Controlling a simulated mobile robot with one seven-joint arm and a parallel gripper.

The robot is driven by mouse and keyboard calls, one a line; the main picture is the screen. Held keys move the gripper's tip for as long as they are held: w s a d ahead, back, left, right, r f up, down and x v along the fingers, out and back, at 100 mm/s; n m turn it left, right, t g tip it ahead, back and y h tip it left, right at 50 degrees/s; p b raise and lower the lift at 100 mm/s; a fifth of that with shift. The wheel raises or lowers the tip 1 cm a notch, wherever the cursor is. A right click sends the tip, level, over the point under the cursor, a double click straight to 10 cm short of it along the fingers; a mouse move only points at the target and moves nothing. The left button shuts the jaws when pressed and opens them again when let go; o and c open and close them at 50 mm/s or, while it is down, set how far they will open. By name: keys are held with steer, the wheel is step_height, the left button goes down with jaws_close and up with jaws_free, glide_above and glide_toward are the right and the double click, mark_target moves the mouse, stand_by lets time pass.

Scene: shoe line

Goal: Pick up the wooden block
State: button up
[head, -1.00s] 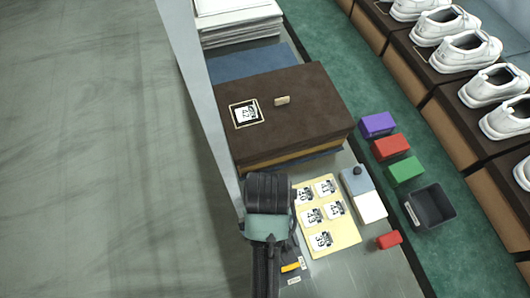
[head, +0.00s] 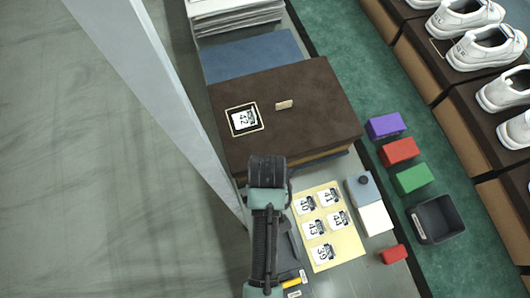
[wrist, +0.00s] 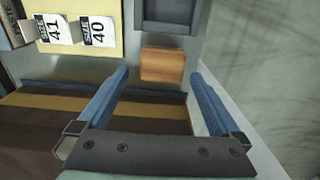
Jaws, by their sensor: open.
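The wooden block (wrist: 162,66) is a small orange-brown block lying on the grey bench in the wrist view. It is beside a dark grey tray and close to the brown box. My gripper (wrist: 160,74) is open, with one blue finger to each side of the block in the picture. The fingers look apart from it; their height above the bench is hard to tell. In the head view my gripper (head: 267,170) shows from behind at the near edge of the brown box, and my arm hides the block and the fingertips.
The large brown box (head: 285,140) has a size 42 label and a small tan piece on top. A yellow sheet (head: 347,243) with several size labels lies right of my arm. A pale post (head: 150,95) stands left. Purple, red and green blocks and a black bin (head: 437,220) are at right.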

steer(key=shift+a+f, duration=0.2)
steer(key=shift+f, duration=2.4)
steer(key=c, duration=1.2)
step_height(320, 180, up, 10)
steer(key=shift+r+p, duration=0.1)
steer(key=shift+p, duration=0.2)
steer(key=o, duration=0.7)
steer(key=c, duration=0.5)
steer(key=shift+s, duration=0.1)
